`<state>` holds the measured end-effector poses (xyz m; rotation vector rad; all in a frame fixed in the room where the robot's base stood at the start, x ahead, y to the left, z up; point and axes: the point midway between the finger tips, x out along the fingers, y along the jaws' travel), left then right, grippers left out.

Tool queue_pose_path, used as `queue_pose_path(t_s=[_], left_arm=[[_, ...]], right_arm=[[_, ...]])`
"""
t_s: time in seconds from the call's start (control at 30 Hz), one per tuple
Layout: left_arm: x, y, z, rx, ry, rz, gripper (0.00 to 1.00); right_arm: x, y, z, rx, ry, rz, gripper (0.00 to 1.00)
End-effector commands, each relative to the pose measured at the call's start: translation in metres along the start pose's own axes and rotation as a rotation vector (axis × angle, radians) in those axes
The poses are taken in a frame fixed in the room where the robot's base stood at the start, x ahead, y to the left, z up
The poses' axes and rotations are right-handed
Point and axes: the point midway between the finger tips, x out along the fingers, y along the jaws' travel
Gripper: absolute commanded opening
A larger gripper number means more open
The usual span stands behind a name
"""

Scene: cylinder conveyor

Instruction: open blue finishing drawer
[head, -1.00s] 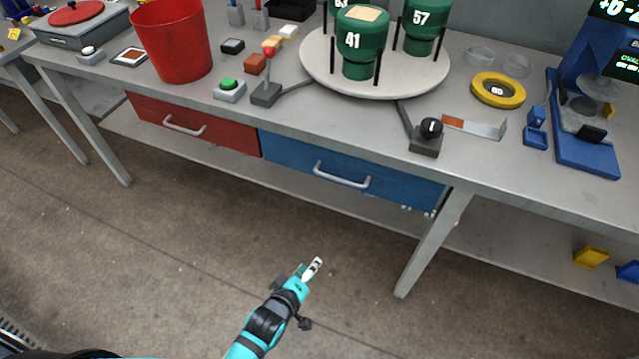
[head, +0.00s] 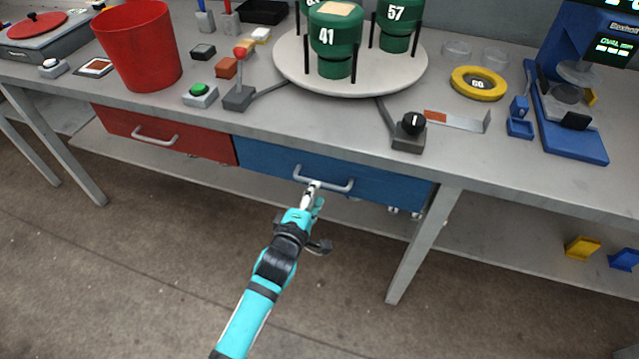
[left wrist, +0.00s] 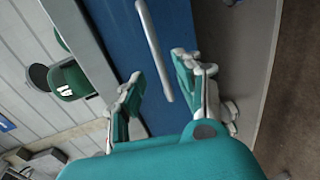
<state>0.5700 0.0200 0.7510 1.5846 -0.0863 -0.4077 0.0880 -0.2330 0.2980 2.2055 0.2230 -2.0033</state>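The blue drawer (head: 375,182) sits under the front edge of the workbench and looks shut. Its pale bar handle (head: 338,187) runs across the middle of its face. My left gripper (head: 311,188) is just in front of the handle's left part in the head view. In the left wrist view the left gripper (left wrist: 160,82) has its two fingers apart, with the blue drawer face (left wrist: 125,40) beyond and the handle (left wrist: 153,45) lying between and ahead of the fingertips. I cannot tell whether a finger touches the handle. My right gripper is in neither view.
A red drawer (head: 195,142) is left of the blue one. On the bench (head: 300,125) are a turntable (head: 290,70) with green canisters, a black knob box (head: 409,135), a lever box (head: 238,98) and a red bin (head: 140,50). A table leg (head: 420,250) stands to the right.

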Motion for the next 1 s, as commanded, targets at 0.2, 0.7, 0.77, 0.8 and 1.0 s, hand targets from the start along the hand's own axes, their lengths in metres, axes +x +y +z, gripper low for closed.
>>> queue_pose_path(t_s=[0.2, 0.7, 0.77, 0.8, 1.0], left_arm=[[0.039, -0.001, 0.0, 0.001, 0.0, 0.001, 0.34], [0.055, 0.0, 0.0, 0.0, 0.0, 0.0, 0.34], [0.055, 0.0, 0.0, 0.0, 0.0, 0.0, 0.27], [0.055, 0.0, 0.0, 0.0, 0.0, 0.0, 0.21], [0.055, 0.0, 0.0, 0.0, 0.0, 0.0, 0.0]], right_arm=[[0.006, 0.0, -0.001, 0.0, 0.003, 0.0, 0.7], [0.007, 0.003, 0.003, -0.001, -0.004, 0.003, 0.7], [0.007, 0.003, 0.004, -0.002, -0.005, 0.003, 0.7], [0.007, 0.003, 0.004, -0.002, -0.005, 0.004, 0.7], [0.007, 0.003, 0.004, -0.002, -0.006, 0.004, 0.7]])
